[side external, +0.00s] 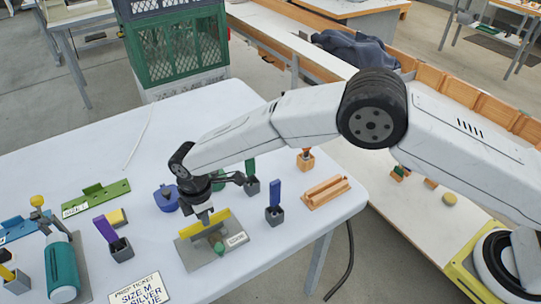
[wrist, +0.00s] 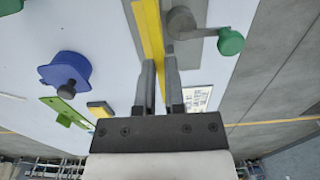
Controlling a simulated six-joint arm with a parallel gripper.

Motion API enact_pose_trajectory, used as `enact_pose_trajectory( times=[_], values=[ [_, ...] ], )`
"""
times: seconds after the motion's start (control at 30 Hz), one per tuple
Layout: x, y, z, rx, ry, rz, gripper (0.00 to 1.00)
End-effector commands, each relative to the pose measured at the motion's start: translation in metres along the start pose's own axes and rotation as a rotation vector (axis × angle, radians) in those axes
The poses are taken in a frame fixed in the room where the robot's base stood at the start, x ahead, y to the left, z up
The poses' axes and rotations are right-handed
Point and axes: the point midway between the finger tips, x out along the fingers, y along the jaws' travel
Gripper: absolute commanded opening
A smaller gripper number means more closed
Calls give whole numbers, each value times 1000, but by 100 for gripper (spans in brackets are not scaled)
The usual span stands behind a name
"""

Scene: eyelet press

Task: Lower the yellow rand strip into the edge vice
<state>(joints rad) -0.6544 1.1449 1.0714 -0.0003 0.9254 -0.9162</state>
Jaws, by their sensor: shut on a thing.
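The yellow rand strip (side external: 220,215) is a long thin bar held lengthwise over the edge vice. It also shows in the wrist view (wrist: 149,32), running up from between the fingers. My gripper (side external: 206,219) is shut on the strip from above; its two fingers also show in the wrist view (wrist: 158,80). The edge vice (side external: 192,254) is a flat grey plate with a white label and a green-knobbed handle (side external: 218,247); the knob also shows in the wrist view (wrist: 230,42). I cannot tell whether the strip's lower edge sits in the vice or just above it.
A blue round pot (side external: 166,199) stands left of my gripper. A blue strip in a grey block (side external: 275,213) and a wooden rack (side external: 326,192) are to the right. A green plate (side external: 97,198), a purple strip (side external: 105,229) and a teal cylinder (side external: 62,268) are left. A ticket lies in front.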

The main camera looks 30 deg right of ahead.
Motion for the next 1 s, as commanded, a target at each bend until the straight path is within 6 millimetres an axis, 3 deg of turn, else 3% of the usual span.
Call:
enact_pose_trajectory(
  times=[1.0],
  values=[
    [10, 0, 0, 0, 0, 0, 0]
  ],
)
